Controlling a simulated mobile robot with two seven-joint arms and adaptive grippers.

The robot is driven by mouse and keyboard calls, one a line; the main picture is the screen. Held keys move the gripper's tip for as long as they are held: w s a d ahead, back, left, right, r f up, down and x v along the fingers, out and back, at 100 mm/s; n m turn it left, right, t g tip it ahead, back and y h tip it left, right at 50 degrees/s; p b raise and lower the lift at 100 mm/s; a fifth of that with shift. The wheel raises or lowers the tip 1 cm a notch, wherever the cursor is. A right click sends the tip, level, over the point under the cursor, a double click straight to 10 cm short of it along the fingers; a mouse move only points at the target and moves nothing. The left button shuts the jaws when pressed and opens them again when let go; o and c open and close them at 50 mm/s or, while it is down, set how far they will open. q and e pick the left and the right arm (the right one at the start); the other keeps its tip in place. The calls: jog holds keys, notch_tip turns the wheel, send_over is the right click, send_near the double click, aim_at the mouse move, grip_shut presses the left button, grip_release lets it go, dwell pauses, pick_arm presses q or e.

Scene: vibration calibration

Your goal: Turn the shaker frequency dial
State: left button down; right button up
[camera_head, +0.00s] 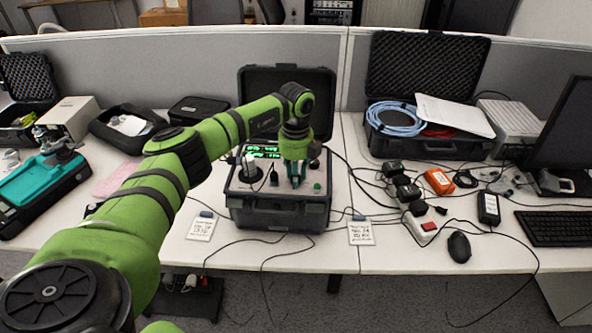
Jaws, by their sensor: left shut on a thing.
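The shaker (278,213) is a black open case with a grey control panel, standing near the front edge of the table. Its green lit display (263,151) shows at the back of the panel. My left gripper (296,181) points down onto the right half of the panel, its fingers shut on the frequency dial. The dial is mostly hidden between the fingertips. A small dark part (274,178) stands on the panel left of the fingers, and a small green one (317,186) is to their right. My right gripper is out of view.
Two labelled cards (202,227) (361,233) lie either side of the shaker. Loose cables, black adapters and an orange box (439,181) lie to the right, with a mouse (459,247) and keyboard (556,228). An open case (425,145) with blue cable stands behind them.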

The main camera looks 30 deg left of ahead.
pick_arm(q)
jog(key=shift+n, duration=0.6)
jog(key=c, duration=1)
grip_release()
jog(key=shift+r, duration=0.1)
notch_tip(320, 180, up, 12)
jog(key=shift+f, duration=0.1)
